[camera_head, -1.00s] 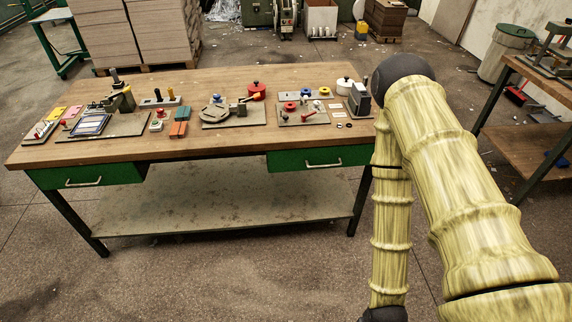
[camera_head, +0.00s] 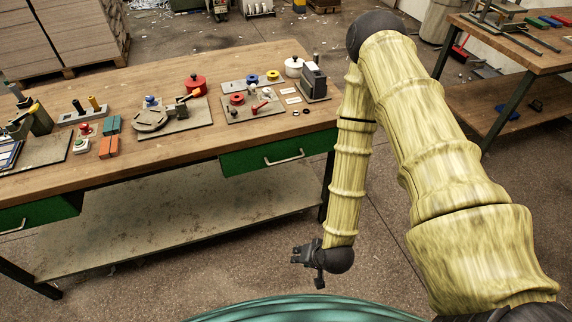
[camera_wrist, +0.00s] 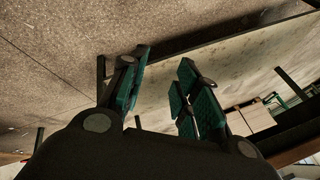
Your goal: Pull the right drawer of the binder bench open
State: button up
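The binder bench (camera_head: 150,180) has a wooden top and green drawers at its front. The right drawer (camera_head: 240,163) looks closed, with a pale bar handle (camera_head: 284,158) on its face. The left drawer (camera_head: 40,213) also looks closed, at the left edge. My gripper (camera_head: 295,258) hangs below and in front of the right drawer, apart from the handle. In the wrist view my gripper (camera_wrist: 157,100) has its green-padded fingers spread with nothing between them. The handle cannot be made out in the wrist view.
A lower shelf (camera_head: 180,230) spans beneath. Another workbench (camera_head: 515,65) stands at right. Floor in front of the bench is open.

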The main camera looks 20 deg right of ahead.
jog(key=w+r+m+t+b, duration=0.2)
jog(key=w+m+t+b, duration=0.3)
jog(key=w, duration=0.9)
jog(key=m+t+h+b, duration=0.1)
jog(key=m+t, duration=0.5)
jog(key=m, duration=0.1)
send_near(287, 161)
jog(key=w, duration=0.3)
jog(key=w+f+p, duration=0.1)
jog(key=w, duration=0.6)
jog(key=shift+w+a+f, duration=0.25)
jog(key=shift+f, duration=0.15)
grip_shut()
